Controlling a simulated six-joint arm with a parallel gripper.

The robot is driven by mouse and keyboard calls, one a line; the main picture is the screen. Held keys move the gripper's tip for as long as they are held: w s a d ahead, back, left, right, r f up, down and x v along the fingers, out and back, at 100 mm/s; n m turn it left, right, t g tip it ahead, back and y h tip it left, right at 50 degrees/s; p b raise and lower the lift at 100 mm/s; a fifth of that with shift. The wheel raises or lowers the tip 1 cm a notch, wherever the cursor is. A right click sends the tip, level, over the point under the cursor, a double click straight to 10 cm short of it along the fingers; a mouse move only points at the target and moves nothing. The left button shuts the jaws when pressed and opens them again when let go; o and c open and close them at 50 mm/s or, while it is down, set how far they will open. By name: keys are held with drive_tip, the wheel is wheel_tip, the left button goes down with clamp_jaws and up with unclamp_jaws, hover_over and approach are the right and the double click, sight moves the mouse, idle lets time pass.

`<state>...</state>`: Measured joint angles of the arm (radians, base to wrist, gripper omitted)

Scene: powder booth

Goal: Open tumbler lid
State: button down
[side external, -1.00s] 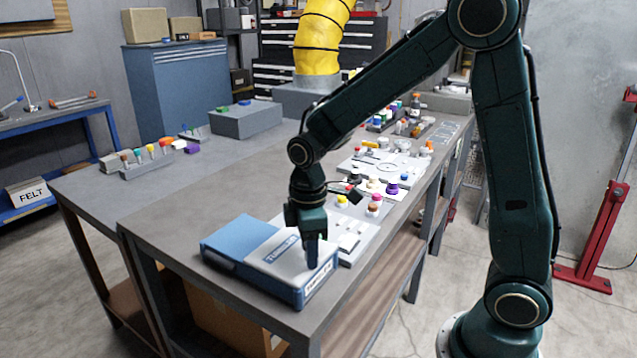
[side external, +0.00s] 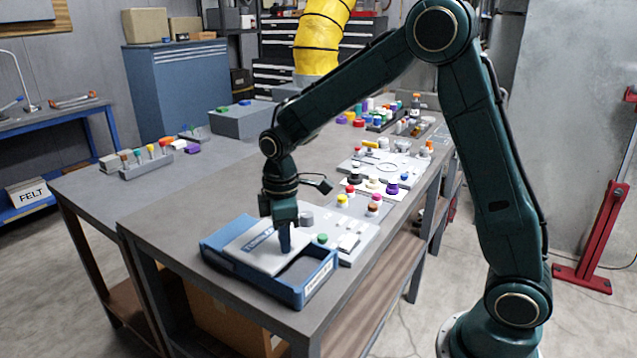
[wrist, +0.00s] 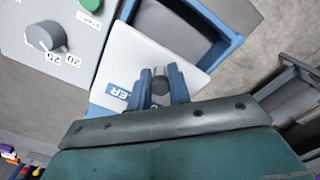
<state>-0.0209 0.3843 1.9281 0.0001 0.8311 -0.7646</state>
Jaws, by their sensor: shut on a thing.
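The tumbler (side external: 262,284) is a low blue box on the near end of the bench. Its light grey lid (side external: 245,253), with blue lettering, lies flat over the left part of the box. The right part is uncovered, showing a dark grey inside. My gripper (side external: 284,248) points down at the lid's right side. In the wrist view my gripper (wrist: 160,88) has its blue fingers shut on the lid's small dark knob (wrist: 160,76). The lid (wrist: 145,52) and the opened inside (wrist: 180,25) also show there. Nothing is visible in the uncovered part.
A control panel (side external: 350,255) with a green start button (wrist: 90,5) and a grey dial (wrist: 46,37) stands close behind the tumbler. Several coloured knobs and jars (side external: 375,190) line the bench beyond. Bare bench top (side external: 190,215) lies to the left.

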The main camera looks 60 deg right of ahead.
sight(263, 239)
drive_tip(key=shift+w+r, duration=0.1)
drive_tip(key=shift+w, duration=3)
drive_tip(key=c, duration=1.3)
unclamp_jaws()
drive_tip(key=shift+s, duration=0.1)
wheel_tip(263, 239, up, 14)
drive_tip(key=shift+s, duration=0.1)
